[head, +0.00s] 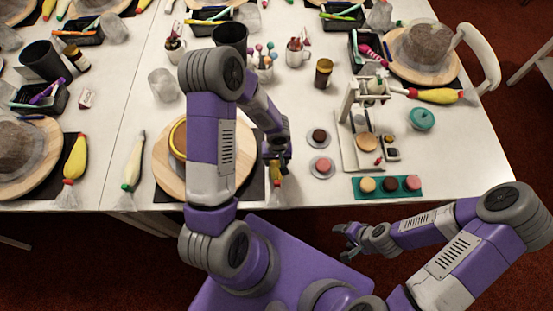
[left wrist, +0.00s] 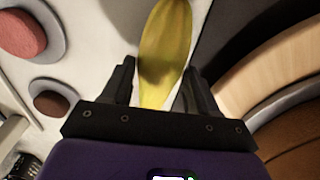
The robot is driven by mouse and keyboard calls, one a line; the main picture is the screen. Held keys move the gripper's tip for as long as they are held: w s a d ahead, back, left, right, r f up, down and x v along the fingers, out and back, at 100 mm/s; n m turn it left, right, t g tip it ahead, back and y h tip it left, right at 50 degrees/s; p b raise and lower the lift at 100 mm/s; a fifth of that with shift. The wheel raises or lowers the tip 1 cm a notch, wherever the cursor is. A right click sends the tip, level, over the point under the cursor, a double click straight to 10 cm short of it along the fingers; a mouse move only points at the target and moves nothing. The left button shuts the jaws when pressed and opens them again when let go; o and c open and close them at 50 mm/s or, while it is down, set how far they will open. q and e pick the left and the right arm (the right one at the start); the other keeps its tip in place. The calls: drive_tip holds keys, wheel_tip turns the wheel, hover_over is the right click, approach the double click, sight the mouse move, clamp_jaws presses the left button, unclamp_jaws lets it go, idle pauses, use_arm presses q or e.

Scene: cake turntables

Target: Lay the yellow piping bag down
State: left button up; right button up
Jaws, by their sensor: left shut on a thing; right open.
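The yellow piping bag (left wrist: 165,45) is between the two fingers of my left gripper (left wrist: 158,80) in the left wrist view. In the head view my left gripper (head: 277,160) is shut on the bag beside the right edge of the wooden turntable (head: 164,184). I cannot tell whether the bag touches the table. My right gripper (head: 350,240) is open and empty, in front of the table and apart from it.
Two small saucers with round cakes (head: 320,151) lie right of my left gripper. A teal tray (head: 378,195) with macarons is at the front right, below a small press stand (head: 346,150). Another piping bag (head: 133,165) lies left of the turntable. Cups stand behind.

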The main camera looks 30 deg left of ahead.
use_arm(q)
drive_tip(key=shift+f+b, duration=0.5)
drive_tip(key=shift+b, duration=0.05)
drive_tip(key=o, duration=0.8)
drive_tip(key=shift+r, duration=0.1)
wheel_tip(320, 180, up, 8)
drive_tip(key=shift+s+d+f+p, duration=0.1)
drive_tip(key=shift+f+p, duration=0.15)
drive_tip(key=shift+p, duration=0.8)
drive_tip(key=shift+s, duration=0.1)
